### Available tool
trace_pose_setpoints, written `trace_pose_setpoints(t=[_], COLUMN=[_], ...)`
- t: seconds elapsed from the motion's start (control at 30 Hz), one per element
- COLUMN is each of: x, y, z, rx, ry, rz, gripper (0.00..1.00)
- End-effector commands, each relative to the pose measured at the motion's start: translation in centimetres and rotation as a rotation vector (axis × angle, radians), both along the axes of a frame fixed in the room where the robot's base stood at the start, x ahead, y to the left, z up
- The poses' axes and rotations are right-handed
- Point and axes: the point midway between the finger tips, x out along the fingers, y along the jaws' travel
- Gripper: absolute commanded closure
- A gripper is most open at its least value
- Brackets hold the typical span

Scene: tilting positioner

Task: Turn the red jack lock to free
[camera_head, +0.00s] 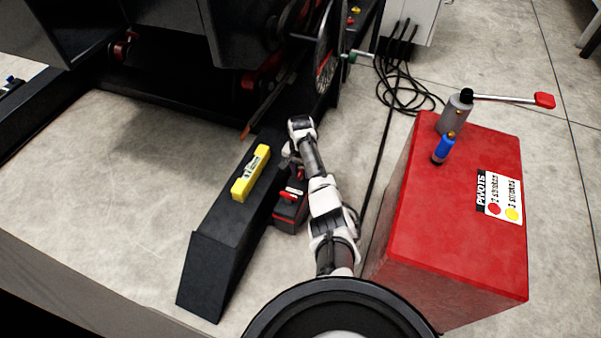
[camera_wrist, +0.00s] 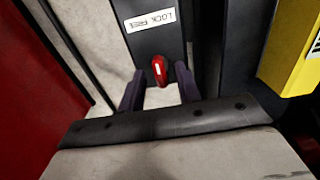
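The red lock knob (camera_wrist: 159,70) sits on a dark housing (camera_wrist: 152,43) in the wrist view, with a white line along it. A white label (camera_wrist: 149,20) reading LOCK and FREE lies beyond it. My gripper (camera_wrist: 160,87) is open, its two dark fingers apart, one on each side of the knob's near end. I cannot tell whether either finger touches it. In the head view the jack housing (camera_head: 290,217) stands beside the black beam; the knob shows as a small red spot (camera_head: 300,174), and my gripper's fingertips are hard to make out.
A black beam (camera_head: 208,262) with a yellow level (camera_head: 251,173) on top lies left of the jack. Black cables (camera_head: 400,75) lie on the floor behind.

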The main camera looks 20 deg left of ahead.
Motion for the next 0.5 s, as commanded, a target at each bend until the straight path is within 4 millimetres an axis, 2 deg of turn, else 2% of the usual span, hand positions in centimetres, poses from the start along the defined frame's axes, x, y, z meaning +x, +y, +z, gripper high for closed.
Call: trace_pose_setpoints(t=[0.33, 0.5], x=[0.01, 0.01], y=[0.03, 0.03], z=[-0.36, -0.35], rx=[0.001, 0.001], ry=[-0.001, -0.001], rz=[0.0, 0.0], gripper=[0.66, 0.89])
